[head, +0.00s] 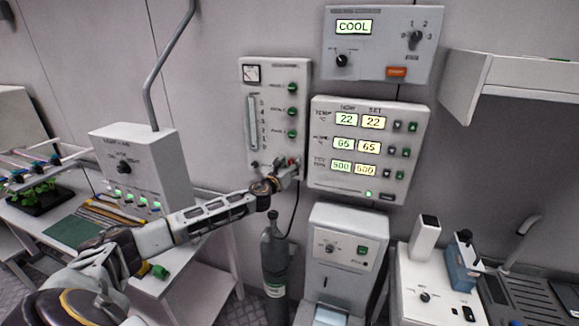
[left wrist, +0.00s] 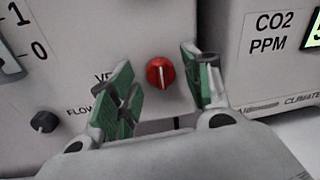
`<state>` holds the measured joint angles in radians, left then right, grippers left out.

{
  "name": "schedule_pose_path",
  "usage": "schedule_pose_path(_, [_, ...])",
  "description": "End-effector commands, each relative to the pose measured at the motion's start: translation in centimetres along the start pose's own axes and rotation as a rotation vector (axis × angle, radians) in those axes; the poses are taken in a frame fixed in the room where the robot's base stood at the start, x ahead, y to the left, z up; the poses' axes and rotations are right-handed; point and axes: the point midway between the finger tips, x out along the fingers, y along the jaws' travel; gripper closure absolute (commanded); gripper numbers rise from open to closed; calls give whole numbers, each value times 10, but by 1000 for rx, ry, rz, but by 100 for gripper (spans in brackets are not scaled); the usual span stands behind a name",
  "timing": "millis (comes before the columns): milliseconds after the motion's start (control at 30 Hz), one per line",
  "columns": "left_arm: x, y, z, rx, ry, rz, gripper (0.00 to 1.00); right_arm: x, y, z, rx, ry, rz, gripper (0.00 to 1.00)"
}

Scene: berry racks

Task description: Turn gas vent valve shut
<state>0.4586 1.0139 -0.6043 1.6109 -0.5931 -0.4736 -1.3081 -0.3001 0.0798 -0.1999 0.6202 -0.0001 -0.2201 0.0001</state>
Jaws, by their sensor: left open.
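The gas vent valve is a small red round knob with a white line that stands about upright; it shows in the left wrist view (left wrist: 160,73). It sits low on the white gas panel (head: 273,78), beside a label that starts with "VE" and is partly hidden. My left gripper (head: 292,167) reaches the panel's lower right corner in the head view. In the left wrist view its open green-padded fingers (left wrist: 163,88) stand on either side of the knob, with clear gaps to it. The knob is mostly hidden by the gripper in the head view. My right gripper is not in view.
A black flow knob (left wrist: 44,121) is left of the fingers. The climate display box (head: 318,184) is close on the right, and the cooling box (head: 380,18) is above. A grey gas cylinder (head: 274,262) and a white dispenser-like unit (head: 347,218) stand below.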

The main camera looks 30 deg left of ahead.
Motion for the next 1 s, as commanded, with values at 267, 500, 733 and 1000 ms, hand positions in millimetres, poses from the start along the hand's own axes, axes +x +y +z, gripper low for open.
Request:
schedule_pose_path(267, [0, 0, 0, 0, 0, 0, 65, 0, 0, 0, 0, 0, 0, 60])
schedule_pose_path(500, [0, 0, 0, 0, 0, 0, 96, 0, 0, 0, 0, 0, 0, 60])
schedule_pose_path(733, [0, 0, 0, -9, -1, 0, 97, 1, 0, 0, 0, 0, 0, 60])
schedule_pose_path(1000, [0, 0, -2, -83, -9, -2, 97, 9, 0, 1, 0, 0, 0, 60])
